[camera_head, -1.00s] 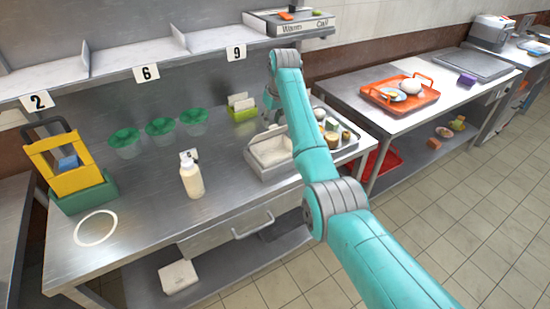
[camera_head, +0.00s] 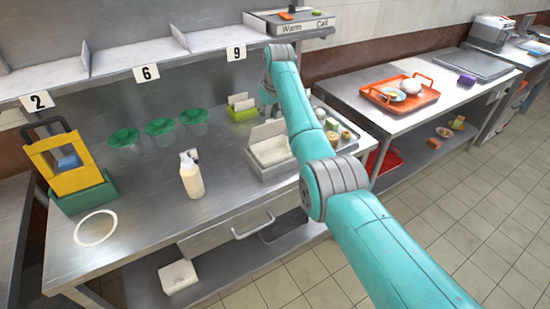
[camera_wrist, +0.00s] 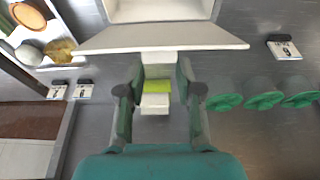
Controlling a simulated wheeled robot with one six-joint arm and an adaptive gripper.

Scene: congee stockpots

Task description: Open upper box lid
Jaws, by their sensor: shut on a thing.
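The grey-white box (camera_head: 271,152) sits on the steel counter, and its pale inside shows in the wrist view (camera_wrist: 160,10). Its lid (camera_head: 262,132) stands tilted up at the back edge of the box. In the wrist view the lid (camera_wrist: 160,38) is a wide pale panel beside the opening, with a small tab (camera_wrist: 158,57) sticking out. My gripper (camera_wrist: 160,72) has its fingers on either side of this tab and is shut on it. In the head view my arm largely hides the gripper.
A green holder with white cards (camera_head: 241,112) stands close behind the box. A tray of small items (camera_head: 336,130) is at its right. A pump bottle (camera_head: 191,176) and several green bowls (camera_head: 160,132) stand to the left. A shelf (camera_head: 140,64) runs above.

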